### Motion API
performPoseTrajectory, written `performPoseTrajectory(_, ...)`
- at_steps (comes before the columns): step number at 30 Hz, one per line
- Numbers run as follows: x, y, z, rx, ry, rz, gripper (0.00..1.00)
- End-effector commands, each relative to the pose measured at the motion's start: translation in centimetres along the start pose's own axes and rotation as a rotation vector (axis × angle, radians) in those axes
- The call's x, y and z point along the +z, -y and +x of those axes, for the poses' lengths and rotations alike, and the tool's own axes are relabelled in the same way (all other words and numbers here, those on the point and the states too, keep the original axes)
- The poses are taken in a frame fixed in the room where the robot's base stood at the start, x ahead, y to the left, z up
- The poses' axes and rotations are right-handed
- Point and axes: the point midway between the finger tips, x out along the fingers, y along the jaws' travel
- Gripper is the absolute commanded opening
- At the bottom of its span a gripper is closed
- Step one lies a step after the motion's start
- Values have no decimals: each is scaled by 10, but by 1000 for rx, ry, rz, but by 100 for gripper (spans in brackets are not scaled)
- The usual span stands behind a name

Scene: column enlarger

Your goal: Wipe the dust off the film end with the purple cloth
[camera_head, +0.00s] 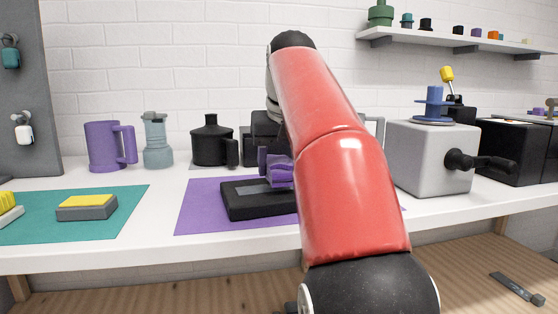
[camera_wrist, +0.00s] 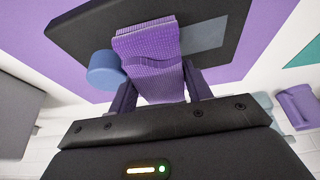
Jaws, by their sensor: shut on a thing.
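The purple cloth (camera_head: 280,171) is a folded, ribbed pad held between the fingers of my gripper (camera_head: 276,163). It also shows in the wrist view (camera_wrist: 150,62), where my gripper (camera_wrist: 160,80) is shut on it. A flat black slab (camera_head: 248,209) lies below on a purple mat (camera_head: 200,215). A grey strip (camera_head: 252,190) on its top, perhaps the film end, also shows in the wrist view (camera_wrist: 206,36), partly covered by the cloth. I cannot tell whether cloth and strip touch. I make out no dust. My red arm hides the slab's right part.
A blue round piece (camera_wrist: 106,71) is close beside the cloth. A black lidded jug (camera_head: 212,143) stands behind left, near a purple mug (camera_head: 103,147). A grey box with a crank (camera_head: 425,160) stands right. A yellow-topped block (camera_head: 86,207) lies on the teal mat (camera_head: 35,222).

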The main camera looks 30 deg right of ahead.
Motion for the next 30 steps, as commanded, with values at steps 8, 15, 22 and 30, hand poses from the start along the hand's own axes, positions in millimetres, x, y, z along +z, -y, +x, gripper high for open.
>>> performPoseTrajectory(8, 0, 2, 0, 0, 1, -1, 16)
performPoseTrajectory(15, 1, 21, -1, -2, 1, -3, 16)
performPoseTrajectory(22, 2, 31, -1, 0, 0, 0, 16)
performPoseTrajectory(30, 2, 31, 0, 0, 0, 0, 16)
